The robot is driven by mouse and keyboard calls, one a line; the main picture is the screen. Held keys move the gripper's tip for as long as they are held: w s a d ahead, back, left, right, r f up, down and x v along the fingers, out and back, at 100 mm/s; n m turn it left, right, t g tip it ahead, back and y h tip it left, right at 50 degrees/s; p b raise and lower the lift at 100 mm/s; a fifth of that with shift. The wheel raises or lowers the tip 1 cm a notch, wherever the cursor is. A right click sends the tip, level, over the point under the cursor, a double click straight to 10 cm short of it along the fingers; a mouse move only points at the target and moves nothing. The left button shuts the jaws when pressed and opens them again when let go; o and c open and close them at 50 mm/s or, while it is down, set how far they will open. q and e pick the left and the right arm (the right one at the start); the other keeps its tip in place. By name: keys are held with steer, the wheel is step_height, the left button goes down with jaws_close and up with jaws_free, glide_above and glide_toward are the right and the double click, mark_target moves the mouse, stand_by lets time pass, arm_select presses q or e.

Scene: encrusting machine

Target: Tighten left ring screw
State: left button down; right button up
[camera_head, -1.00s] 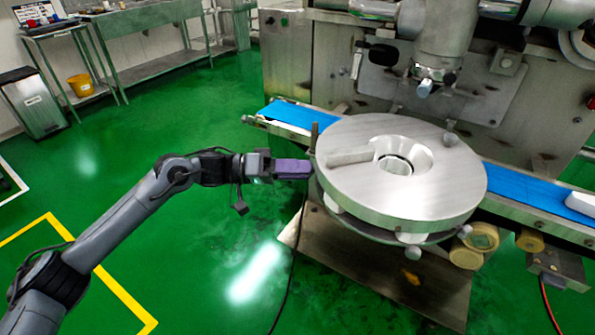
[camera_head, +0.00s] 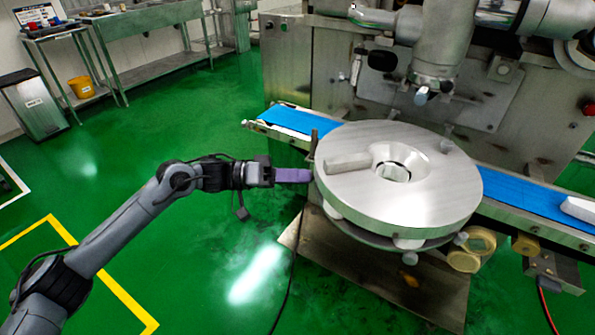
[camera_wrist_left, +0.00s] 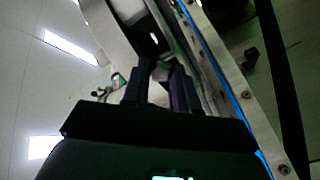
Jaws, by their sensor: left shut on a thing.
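The large round metal ring (camera_head: 340,203) sits on the machine over the conveyor in the head view. My left gripper (camera_head: 308,176) reaches in from the left, its purple fingers at the ring's left edge. It is shut on the left ring screw, which the fingers hide in the head view. My right gripper is not in view.
A blue conveyor belt (camera_head: 515,190) runs behind and below the ring. A dark upright post (camera_head: 314,142) stands close above my left fingers. A metal nozzle (camera_head: 422,93) hangs behind the ring. Several knobs and rollers stick out below it.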

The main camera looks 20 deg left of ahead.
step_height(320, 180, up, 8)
steer(key=p, duration=0.7)
arm_select(q)
steer(key=m+b, duration=0.7)
steer(key=m, duration=2.7)
steer(key=shift+m+b, duration=0.3)
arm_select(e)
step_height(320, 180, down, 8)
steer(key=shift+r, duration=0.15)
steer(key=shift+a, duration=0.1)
